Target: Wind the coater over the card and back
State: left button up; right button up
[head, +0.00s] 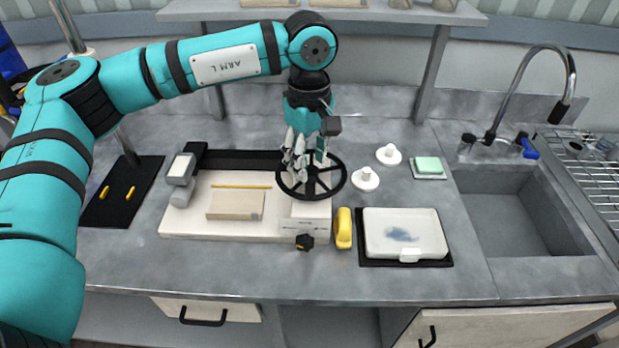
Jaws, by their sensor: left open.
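The coater (230,233) is a long pale bench machine on the grey worktop. Its black handwheel (341,182) lies flat on a white block (310,218) at the right end. A grey carriage (181,170) stands at the left end of its bed. A beige card (236,204) lies on the bed between the carriage and the wheel, with a yellow strip (240,186) behind it. My left gripper (305,168) points down over the left-middle part of the handwheel, open. Its fingers hide part of the wheel, and I cannot tell whether they touch it. My right gripper is out of view.
Right of the coater are a yellow object (343,229) and a white tray with a blue smear (405,223). Two white knobbed discs (365,179) and a green block (428,165) sit behind. A sink (525,215) is far right. A black mat (115,207) lies left.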

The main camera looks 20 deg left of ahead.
aim_at(310, 179)
pick_arm(q)
notch_tip(310, 179, down, 7)
jog(key=shift+p, duration=0.75)
grip_shut()
